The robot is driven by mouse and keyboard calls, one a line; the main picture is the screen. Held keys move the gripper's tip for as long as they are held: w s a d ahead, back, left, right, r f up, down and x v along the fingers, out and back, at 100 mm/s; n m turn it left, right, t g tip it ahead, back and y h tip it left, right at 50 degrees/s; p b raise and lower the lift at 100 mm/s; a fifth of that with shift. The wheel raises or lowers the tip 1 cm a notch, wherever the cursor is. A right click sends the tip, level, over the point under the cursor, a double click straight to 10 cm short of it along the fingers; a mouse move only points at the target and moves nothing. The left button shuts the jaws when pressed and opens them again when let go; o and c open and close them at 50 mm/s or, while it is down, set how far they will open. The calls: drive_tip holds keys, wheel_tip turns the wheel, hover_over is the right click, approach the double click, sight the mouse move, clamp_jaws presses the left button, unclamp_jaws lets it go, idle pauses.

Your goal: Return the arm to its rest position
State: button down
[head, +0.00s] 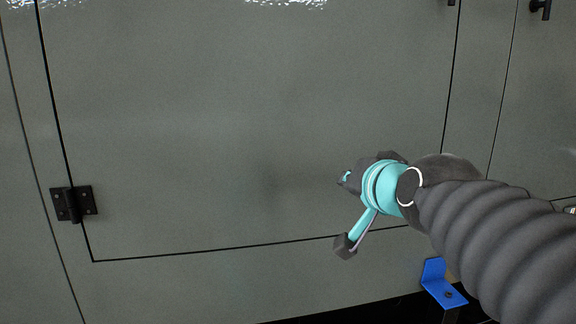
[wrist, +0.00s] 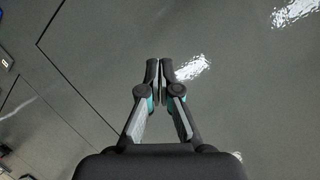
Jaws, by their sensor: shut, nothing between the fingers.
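My gripper (wrist: 159,80) is shut and empty in the wrist view, its two dark fingertips together in front of a grey panel. In the head view my arm comes in from the lower right, and its teal and dark end is in front of the lower right part of a grey enclosure door (head: 250,110). The fingertips are not clear in the head view. The door looks closed, with thin dark seams around it. I cannot tell the exact gap between my gripper and the door.
A black hinge (head: 74,204) sits at the door's lower left. A blue bracket (head: 442,284) stands below the door, close to my arm. A black handle (head: 541,8) is at the top right. The door face to the left of my arm is clear.

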drive_tip(key=s+d+f+n+g+h, duration=0.1)
drive_tip(key=s+f+g, duration=0.2)
drive_tip(key=s+f, duration=0.3)
drive_tip(key=s+d+f+n+g+h, duration=0.1)
drive_tip(key=s+d+f+n+g, duration=0.1)
drive_tip(key=s+f, duration=0.4)
drive_tip(key=s+d+f+n+g, duration=0.1)
drive_tip(key=s+f, duration=0.4)
drive_tip(key=f, duration=0.7)
drive_tip(key=d+g, duration=0.1)
drive_tip(key=g, duration=0.1)
drive_tip(key=shift+s+d+f+n+g+h, duration=0.25)
drive_tip(key=shift+s+n+g+h, duration=0.05)
drive_tip(key=shift+s+n+h, duration=0.1)
